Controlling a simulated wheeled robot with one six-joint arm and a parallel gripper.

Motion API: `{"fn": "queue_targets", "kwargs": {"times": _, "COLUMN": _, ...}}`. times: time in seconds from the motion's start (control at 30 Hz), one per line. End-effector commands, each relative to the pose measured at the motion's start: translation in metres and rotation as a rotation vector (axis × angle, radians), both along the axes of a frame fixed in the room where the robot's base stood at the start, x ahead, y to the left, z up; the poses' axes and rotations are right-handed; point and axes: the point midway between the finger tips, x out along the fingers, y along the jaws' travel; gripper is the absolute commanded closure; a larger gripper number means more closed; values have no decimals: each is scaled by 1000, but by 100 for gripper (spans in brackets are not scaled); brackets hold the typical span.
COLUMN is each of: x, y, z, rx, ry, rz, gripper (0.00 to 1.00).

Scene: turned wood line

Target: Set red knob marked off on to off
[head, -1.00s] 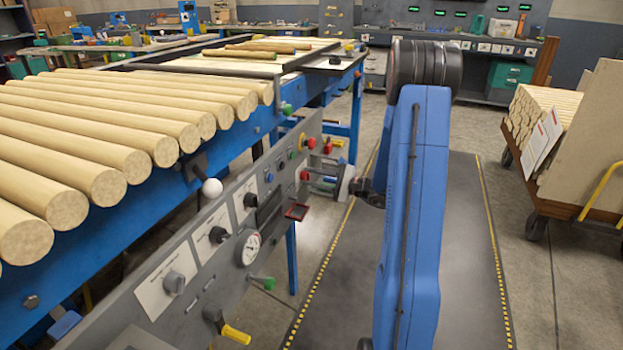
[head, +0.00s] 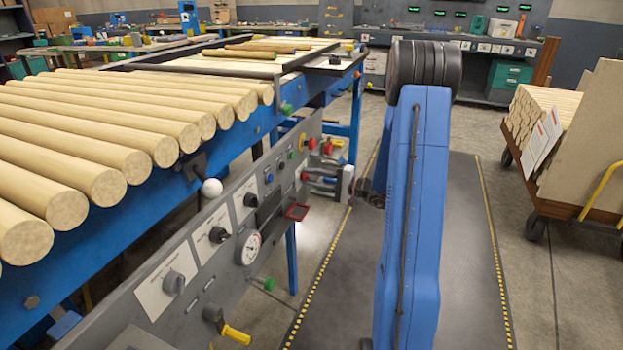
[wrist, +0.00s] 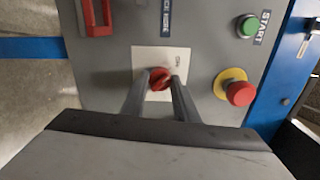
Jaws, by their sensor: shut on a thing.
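The red knob (wrist: 159,79) sits on a white plate (wrist: 150,56) on the grey panel in the wrist view. One label reading ON shows beside it; any other label is hidden. My gripper (wrist: 160,82) is shut on the knob, with a grey finger on either side of it. I cannot tell exactly which way the knob points. In the head view my blue arm reaches toward the far end of the grey panel (head: 205,262), and I cannot make out the knob there.
A red mushroom button on a yellow base (wrist: 239,92) and a green button (wrist: 248,26) are near the knob. A red part (wrist: 97,12) is at the upper left. Wooden rods (head: 95,140) lie on the blue line. A loaded cart (head: 560,140) stands right.

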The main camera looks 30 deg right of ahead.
Motion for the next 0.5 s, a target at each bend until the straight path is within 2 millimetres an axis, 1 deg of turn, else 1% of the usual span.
{"fn": "queue_targets", "kwargs": {"times": 0.47, "x": -1, "y": 0, "z": -2, "rx": -12, "ry": -6, "rz": 1, "gripper": 95}}
{"fn": "queue_targets", "kwargs": {"times": 0.5, "x": -1, "y": 0, "z": -2, "rx": -12, "ry": -6, "rz": 1, "gripper": 70}}
